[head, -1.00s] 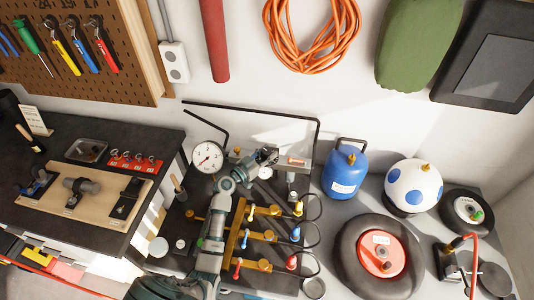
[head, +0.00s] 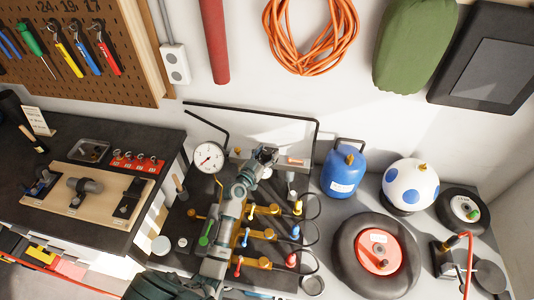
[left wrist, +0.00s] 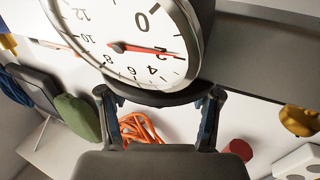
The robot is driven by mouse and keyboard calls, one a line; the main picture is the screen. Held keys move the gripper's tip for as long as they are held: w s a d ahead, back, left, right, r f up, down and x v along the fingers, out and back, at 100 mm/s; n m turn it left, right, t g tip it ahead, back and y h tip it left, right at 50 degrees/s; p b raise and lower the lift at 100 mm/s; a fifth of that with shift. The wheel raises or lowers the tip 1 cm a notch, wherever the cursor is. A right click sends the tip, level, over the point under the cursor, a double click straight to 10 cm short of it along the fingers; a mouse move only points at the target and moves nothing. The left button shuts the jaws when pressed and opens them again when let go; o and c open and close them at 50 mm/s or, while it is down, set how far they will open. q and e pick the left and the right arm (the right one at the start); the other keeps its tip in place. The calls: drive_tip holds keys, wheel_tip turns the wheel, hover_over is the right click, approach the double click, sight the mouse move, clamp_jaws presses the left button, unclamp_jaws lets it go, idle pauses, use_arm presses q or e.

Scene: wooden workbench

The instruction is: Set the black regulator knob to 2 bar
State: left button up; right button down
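My left gripper (head: 266,154) is at the back of the bench, over the regulator area. In the left wrist view its two fingers (left wrist: 160,105) are spread wide apart. A dark rounded part (left wrist: 155,97) lies between and beyond the fingertips; I cannot tell whether it is the black knob or the gauge casing, or whether the fingers touch it. A white gauge dial (left wrist: 125,35) fills the top of that view, its red needle pointing close to the 2. In the head view the knob is not clear behind my gripper. My right gripper is not in view.
A large white gauge (head: 208,157) stands left of my gripper. Brass valves with coloured handles (head: 265,236) lie in front, close to my arm. A blue tank (head: 343,173), a spotted ball (head: 411,186) and a wheel (head: 378,254) stand to the right.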

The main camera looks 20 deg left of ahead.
use_arm(q)
drive_tip(key=shift+s+f, duration=0.1)
drive_tip(key=shift+s, duration=0.05)
drive_tip(key=s+a, duration=0.1)
drive_tip(key=s, duration=1)
drive_tip(key=shift+s+a, duration=0.25)
drive_tip(key=shift+s, duration=0.05)
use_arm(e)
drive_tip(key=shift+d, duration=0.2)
use_arm(q)
drive_tip(key=s+d+r+n+y, duration=0.1)
drive_tip(key=s+d+y, duration=0.1)
drive_tip(key=s, duration=0.4)
drive_tip(key=w, duration=0.9)
drive_tip(key=w+p, duration=0.1)
drive_tip(key=w, duration=0.7)
drive_tip(key=shift+w+a+r, duration=0.1)
drive_tip(key=shift+w+a, duration=0.1)
drive_tip(key=shift+w, duration=0.2)
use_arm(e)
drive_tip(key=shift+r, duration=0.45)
